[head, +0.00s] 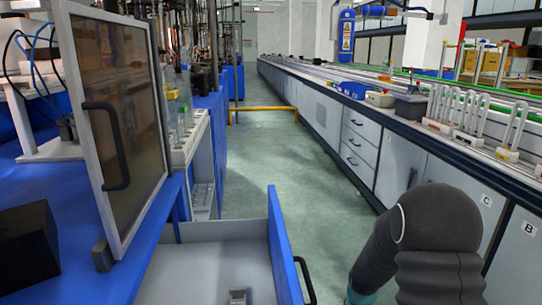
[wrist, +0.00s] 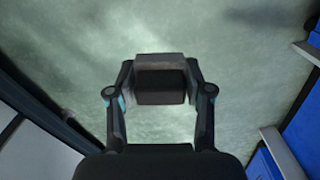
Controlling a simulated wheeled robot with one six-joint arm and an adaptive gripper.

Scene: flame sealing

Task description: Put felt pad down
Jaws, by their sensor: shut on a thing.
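In the wrist view my gripper (wrist: 161,72) is shut on a small block with a dark face and a grey edge, which I take to be the felt pad (wrist: 160,88). The pad sits between the two fingers, held in the air with the green-grey floor behind it. In the head view my arm shows at the lower right, but the gripper and the pad are out of that view.
An open drawer (head: 205,262) with a blue front lies at the bottom centre, with a small grey item (head: 238,297) inside. A framed glass door (head: 118,110) stands at left by a black block (head: 28,248) on the blue bench. A long counter (head: 400,110) runs along the right.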

